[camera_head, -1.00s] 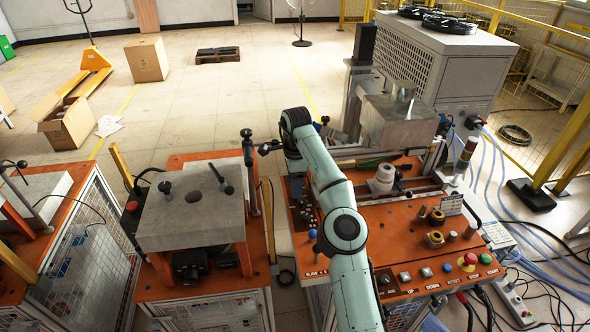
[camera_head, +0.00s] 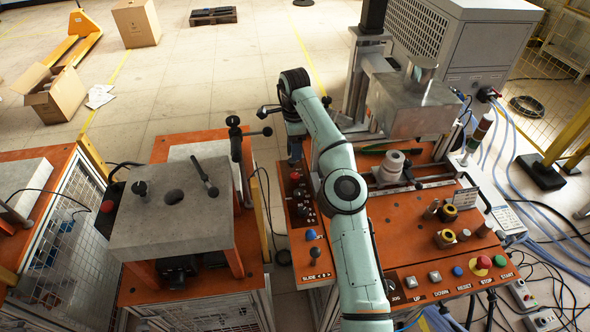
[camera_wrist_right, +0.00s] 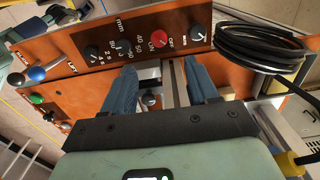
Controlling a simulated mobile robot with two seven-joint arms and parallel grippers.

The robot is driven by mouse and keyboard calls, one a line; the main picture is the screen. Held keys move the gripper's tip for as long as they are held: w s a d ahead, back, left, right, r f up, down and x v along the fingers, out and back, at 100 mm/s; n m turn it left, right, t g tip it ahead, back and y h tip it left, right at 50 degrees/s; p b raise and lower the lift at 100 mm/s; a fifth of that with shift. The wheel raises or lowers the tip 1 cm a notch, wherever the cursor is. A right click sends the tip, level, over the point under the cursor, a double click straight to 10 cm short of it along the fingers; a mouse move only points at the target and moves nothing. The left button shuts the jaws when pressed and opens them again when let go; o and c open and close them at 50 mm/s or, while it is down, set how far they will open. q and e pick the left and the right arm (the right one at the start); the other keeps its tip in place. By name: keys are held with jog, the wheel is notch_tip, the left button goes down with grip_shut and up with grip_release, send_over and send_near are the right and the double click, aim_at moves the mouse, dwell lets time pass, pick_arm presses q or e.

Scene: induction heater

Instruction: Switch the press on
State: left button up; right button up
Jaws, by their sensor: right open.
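The press is the orange-topped machine with a metal block (camera_head: 412,108) on the right of the head view. Its small control panel (camera_head: 301,200) is at the left edge, with a red knob (camera_head: 295,176) and several black knobs. In the right wrist view, a red switch knob (camera_wrist_right: 155,42) sits on an orange panel between the ON and OFF labels. My right gripper (camera_wrist_right: 160,78) is open, with its two blue fingers apart and nothing between them. The red knob shows beyond the gap, apart from the fingers. My left gripper is not in view.
A concrete-topped stand (camera_head: 172,218) is on the left of the press. Buttons, including a red stop (camera_head: 483,262), line the press's front edge. Black coiled cable (camera_wrist_right: 262,45) lies right of the panel in the wrist view. Open floor lies behind.

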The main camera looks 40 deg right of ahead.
aim_at(295, 175)
jog(key=f+b, duration=0.1)
jog(key=f, duration=0.2)
jog(key=f+b, duration=0.1)
jog(key=f, duration=0.3)
jog(key=f+b, duration=0.1)
jog(key=f, duration=0.2)
jog(key=shift+s+f, duration=0.25)
jog(key=shift+w+f, duration=0.1)
jog(key=shift+f, duration=0.6)
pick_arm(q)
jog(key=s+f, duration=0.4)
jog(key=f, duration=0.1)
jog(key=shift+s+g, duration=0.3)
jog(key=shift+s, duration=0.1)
pick_arm(e)
jog(key=c, duration=1)
jog(key=shift+c, duration=0.2)
